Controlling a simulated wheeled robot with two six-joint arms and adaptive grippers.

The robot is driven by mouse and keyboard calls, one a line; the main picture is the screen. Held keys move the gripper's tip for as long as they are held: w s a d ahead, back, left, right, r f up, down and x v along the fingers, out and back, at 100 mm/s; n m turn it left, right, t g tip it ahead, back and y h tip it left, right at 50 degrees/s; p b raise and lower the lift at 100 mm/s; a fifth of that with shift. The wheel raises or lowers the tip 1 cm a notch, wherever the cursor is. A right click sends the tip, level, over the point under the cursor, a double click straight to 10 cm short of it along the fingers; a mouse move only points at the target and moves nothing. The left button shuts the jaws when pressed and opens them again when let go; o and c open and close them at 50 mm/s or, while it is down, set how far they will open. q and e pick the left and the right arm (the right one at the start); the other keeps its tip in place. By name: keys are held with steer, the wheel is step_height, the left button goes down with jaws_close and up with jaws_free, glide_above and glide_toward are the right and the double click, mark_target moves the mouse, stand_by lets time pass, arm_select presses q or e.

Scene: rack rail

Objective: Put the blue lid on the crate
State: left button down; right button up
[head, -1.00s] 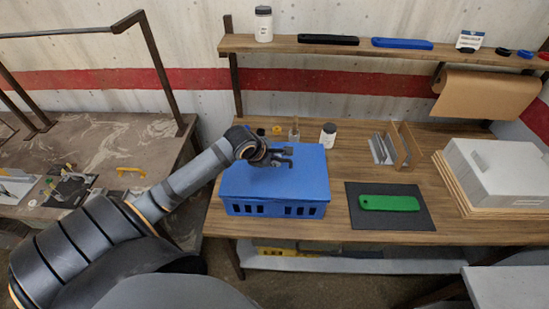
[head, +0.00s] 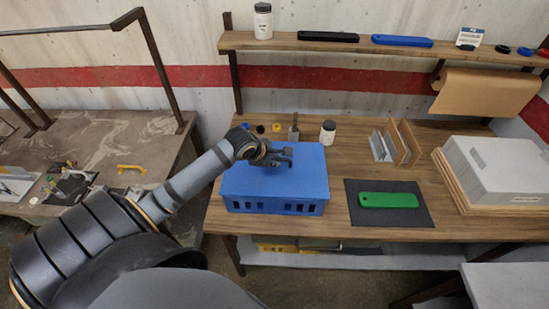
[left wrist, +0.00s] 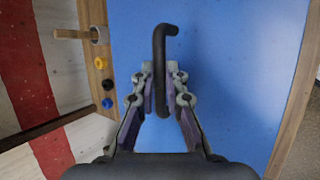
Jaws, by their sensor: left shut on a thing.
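The blue lid (head: 308,180) lies over the top of the blue crate (head: 275,207), whose slotted front wall shows below it on the wooden bench. In the left wrist view the lid (left wrist: 225,80) fills most of the picture, with a dark bent handle (left wrist: 165,30) standing on it. My left gripper (head: 288,156) is above the lid; in the left wrist view its fingers (left wrist: 159,85) are shut on the handle from both sides. The lid looks level and lined up with the crate, but I cannot tell whether it is fully seated. My right gripper is out of view.
Small caps, including a yellow one (head: 276,127), and a white bottle (head: 327,132) stand behind the crate. A dark mat (head: 365,217) with a green handle-shaped piece (head: 388,200) lies to the right. Upright dividers (head: 403,145) and a grey box (head: 500,170) stand farther right.

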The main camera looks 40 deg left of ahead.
arm_select(q)
steer(key=c, duration=1.3)
jaws_free()
steer(key=shift+r, duration=0.15)
step_height(320, 180, up, 10)
steer(key=shift+f, duration=0.1)
